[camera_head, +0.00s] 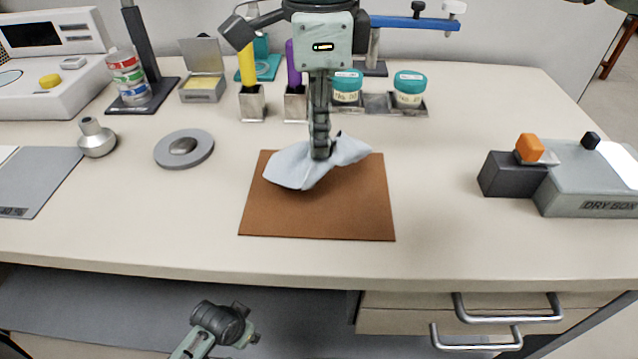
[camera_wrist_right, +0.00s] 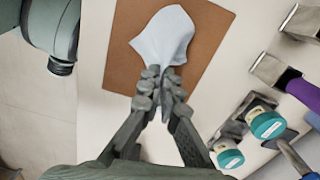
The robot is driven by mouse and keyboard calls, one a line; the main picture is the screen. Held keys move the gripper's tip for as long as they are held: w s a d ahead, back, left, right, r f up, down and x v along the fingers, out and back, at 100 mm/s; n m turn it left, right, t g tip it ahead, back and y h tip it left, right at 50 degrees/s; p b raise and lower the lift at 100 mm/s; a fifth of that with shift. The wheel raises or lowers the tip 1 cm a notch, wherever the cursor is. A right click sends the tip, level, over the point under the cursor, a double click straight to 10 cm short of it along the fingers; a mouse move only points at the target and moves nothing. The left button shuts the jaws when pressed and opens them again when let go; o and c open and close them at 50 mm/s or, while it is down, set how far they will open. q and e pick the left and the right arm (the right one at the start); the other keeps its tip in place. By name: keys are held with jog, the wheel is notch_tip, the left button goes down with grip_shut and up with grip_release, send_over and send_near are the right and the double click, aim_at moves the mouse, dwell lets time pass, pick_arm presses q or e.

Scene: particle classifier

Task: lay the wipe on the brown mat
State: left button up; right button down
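The wipe (camera_head: 302,167) is a pale blue-grey crumpled cloth over the back part of the brown mat (camera_head: 318,215). It also shows in the right wrist view (camera_wrist_right: 165,35), spread out from the fingertips above the mat (camera_wrist_right: 118,72). My right gripper (camera_head: 321,150) points straight down, its fingers closed on the wipe's middle; the closed fingertips also show in the right wrist view (camera_wrist_right: 160,90). The wipe's lower side seems to lie on or just above the mat; exact contact is hidden. Part of my left arm (camera_head: 222,325) shows low in front of the table; its fingers cannot be made out.
Behind the mat stand holders with a yellow tool (camera_head: 246,66) and a purple tool (camera_head: 293,65), and teal-lidded jars (camera_head: 409,88). A grey disc (camera_head: 184,149) lies left. A dry box (camera_head: 590,185) stands right. The table is clear between mat and dry box.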

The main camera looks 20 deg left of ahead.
jog(key=shift+f, duration=0.2)
jog(key=c, duration=1.1)
grip_release()
jog(key=shift+o, duration=0.2)
jog(key=shift+r, duration=0.1)
notch_tip(320, 180, up, 12)
